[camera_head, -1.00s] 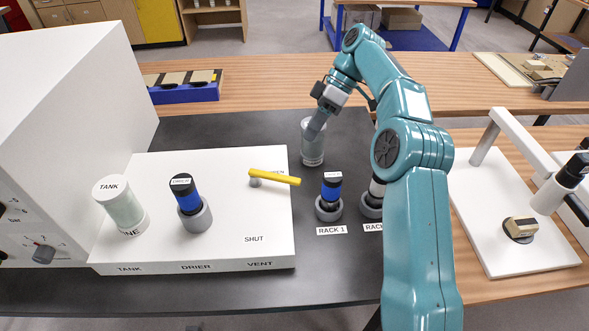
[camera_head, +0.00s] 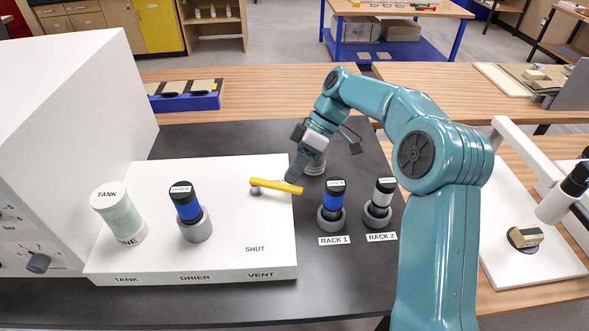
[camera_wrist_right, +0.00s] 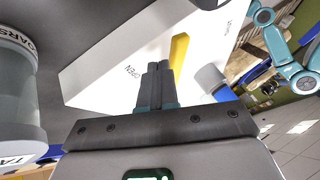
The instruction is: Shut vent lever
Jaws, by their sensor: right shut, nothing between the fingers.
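The yellow vent lever (camera_head: 278,187) sits on a grey pivot on the white panel (camera_head: 225,225) and points right, past the panel's right edge. It also shows in the wrist view (camera_wrist_right: 179,50), close to the printed word OPEN. The word SHUT is printed nearer the panel's front, above the VENT label. My right gripper (camera_head: 291,180) is shut and empty, its fingertips just behind the lever's free end. In the wrist view the closed fingers (camera_wrist_right: 158,72) show beside the lever; I cannot tell whether they touch it.
A clear jar (camera_head: 316,166) stands partly hidden behind my right gripper. Rack 1 (camera_head: 331,217) and rack 2 (camera_head: 377,214) hold cartridges right of the panel. The drier cartridge (camera_head: 186,203) and tank jar (camera_head: 119,215) stand on the panel's left. The panel around SHUT is clear.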

